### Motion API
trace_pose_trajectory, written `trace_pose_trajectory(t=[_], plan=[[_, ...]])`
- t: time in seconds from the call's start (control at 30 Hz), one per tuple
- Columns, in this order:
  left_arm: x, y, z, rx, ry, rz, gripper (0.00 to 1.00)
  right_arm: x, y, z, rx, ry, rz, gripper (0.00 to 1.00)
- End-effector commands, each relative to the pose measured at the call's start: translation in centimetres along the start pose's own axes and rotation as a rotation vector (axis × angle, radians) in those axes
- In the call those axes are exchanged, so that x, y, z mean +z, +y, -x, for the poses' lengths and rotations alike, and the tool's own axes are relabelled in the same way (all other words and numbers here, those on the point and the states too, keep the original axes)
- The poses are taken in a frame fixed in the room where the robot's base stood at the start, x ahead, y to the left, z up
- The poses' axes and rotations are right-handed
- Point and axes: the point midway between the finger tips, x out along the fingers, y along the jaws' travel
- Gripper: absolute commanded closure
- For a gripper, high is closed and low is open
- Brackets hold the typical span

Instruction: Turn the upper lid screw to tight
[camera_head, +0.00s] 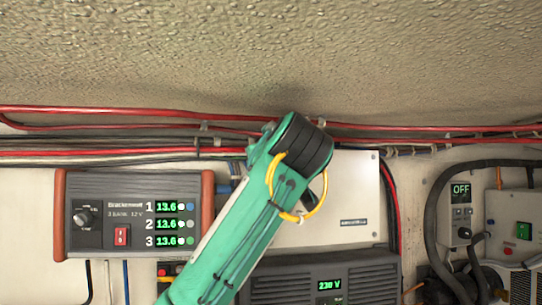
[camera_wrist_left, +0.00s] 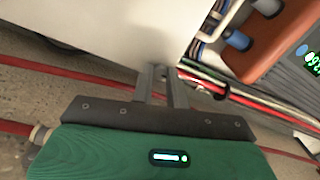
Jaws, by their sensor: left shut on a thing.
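A white box with a flat lid (camera_head: 355,200) is on the wall right of centre in the head view, partly covered by my arm. Its pale face (camera_wrist_left: 110,30) fills the upper left of the left wrist view. My left gripper (camera_wrist_left: 163,72) has its two grey fingers close together at the upper edge of this lid. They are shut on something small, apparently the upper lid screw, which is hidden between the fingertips. In the head view the fingers are hidden behind my teal arm. My right gripper is in neither view.
A charger (camera_head: 130,213) with orange ends and green digits is at left. Red and black cables (camera_head: 80,143) run along the wall above the box. A dark unit (camera_head: 325,280) reading 230 V sits below it. A grey OFF control (camera_head: 460,212) and thick hose are at right.

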Motion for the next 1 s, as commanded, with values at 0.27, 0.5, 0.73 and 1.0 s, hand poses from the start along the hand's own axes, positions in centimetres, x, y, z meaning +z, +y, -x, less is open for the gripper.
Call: trace_pose_trajectory(t=[0.27,0.5,0.73,1.0], plan=[[0.1,0.0,0.0,0.0,0.0,-0.045,1.0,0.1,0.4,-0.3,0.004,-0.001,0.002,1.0],[0.2,0.0,0.0,0.0,0.0,-0.192,1.0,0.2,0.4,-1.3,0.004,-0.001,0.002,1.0],[0.2,0.1,0.0,0.001,0.0,-0.403,1.0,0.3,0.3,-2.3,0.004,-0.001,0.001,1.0],[0.2,0.1,0.0,0.0,0.001,-0.66,1.0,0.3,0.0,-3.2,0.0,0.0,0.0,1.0]])
